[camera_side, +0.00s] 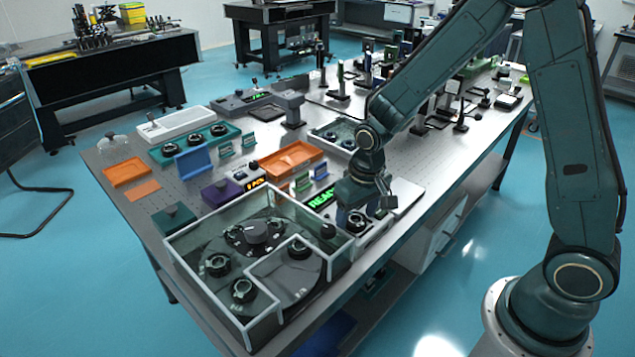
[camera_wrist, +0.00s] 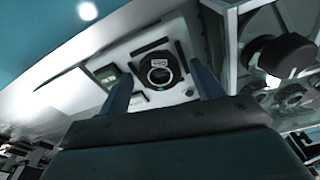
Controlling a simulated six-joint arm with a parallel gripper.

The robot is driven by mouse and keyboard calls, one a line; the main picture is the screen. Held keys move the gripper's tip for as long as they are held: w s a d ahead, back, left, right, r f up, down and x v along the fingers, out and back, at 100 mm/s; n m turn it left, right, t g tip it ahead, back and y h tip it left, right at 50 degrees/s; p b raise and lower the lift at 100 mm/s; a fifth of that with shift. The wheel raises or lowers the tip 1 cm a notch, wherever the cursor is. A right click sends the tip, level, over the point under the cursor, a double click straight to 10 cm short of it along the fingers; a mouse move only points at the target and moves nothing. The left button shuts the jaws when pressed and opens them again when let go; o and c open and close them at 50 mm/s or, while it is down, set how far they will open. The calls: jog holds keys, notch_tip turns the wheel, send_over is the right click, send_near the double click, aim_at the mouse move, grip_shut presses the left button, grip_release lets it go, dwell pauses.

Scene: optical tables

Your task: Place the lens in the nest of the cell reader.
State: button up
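The cell reader is a pale flat unit with a lit green display (camera_side: 322,198), standing beside the glass-walled enclosure. A dark round lens in a black mount (camera_side: 356,221) rests on the reader's pale top. In the wrist view the lens (camera_wrist: 160,72) shows as a black ring with a clear centre, at the nest; I cannot tell whether it is fully seated. My gripper (camera_side: 368,208) is just above the lens, pointing down. In the wrist view its two fingers (camera_wrist: 162,80) are spread apart, with gaps to the lens on both sides.
The glass-walled enclosure (camera_side: 205,290) with a dark carousel and several round mounts stands close by on the left. An orange tray (camera_side: 290,158), a purple box (camera_side: 221,193) and a green tray (camera_side: 170,155) lie behind. The table edge is close on the right.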

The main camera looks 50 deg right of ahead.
aim_at(360, 222)
jog(key=shift+r, duration=0.1)
notch_tip(360, 222, up, 12)
jog(key=s, duration=0.1)
jog(key=shift+s+a, duration=0.15)
jog(key=shift+s, duration=0.05)
dwell(0.7)
jog(key=shift+r, duration=0.1)
dwell(0.4)
jog(key=s+r+n+t, duration=0.1)
jog(key=s+r, duration=0.3)
jog(key=s, duration=0.5)
jog(key=s+d+r+n+t, duration=0.1)
jog(key=s+r+t, duration=0.2)
jog(key=s, duration=0.6)
jog(key=shift+r, duration=1.25)
